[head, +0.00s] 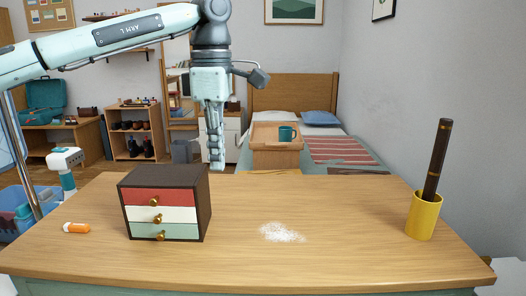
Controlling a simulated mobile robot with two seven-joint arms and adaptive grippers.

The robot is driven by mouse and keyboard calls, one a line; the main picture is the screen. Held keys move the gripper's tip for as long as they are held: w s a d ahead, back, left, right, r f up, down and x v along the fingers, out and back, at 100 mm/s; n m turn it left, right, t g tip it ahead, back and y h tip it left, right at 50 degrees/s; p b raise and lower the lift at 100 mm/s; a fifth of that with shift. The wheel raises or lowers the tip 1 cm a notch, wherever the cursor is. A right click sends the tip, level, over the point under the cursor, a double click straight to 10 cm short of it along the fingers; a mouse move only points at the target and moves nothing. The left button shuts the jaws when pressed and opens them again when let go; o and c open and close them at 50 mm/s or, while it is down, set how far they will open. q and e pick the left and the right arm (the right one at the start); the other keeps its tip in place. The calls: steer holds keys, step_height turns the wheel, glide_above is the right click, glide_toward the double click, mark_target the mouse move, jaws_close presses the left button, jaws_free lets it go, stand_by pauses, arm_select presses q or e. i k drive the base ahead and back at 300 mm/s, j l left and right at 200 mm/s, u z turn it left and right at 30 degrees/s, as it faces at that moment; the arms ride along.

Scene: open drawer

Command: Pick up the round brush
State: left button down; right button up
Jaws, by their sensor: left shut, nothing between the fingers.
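A long dark brown rod with thin light bands (438,160) stands tilted in a yellow cup (423,216) at the right of the table. It may be the round brush's handle; its lower end is hidden in the cup, and I see no bristles. My left gripper (217,165) points down, shut and empty. In the picture it is just right of the small drawer chest's top, well left of the cup and apart from it. My right gripper is not in view.
The wooden table (330,235) carries a small chest with red, cream and green drawers (163,213), all shut. White powder (281,232) lies mid-table; an orange bottle (76,228) lies at left. Table space between powder and cup is clear. A bed stands behind.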

mark_target(445, 127)
steer(key=k, duration=1.2)
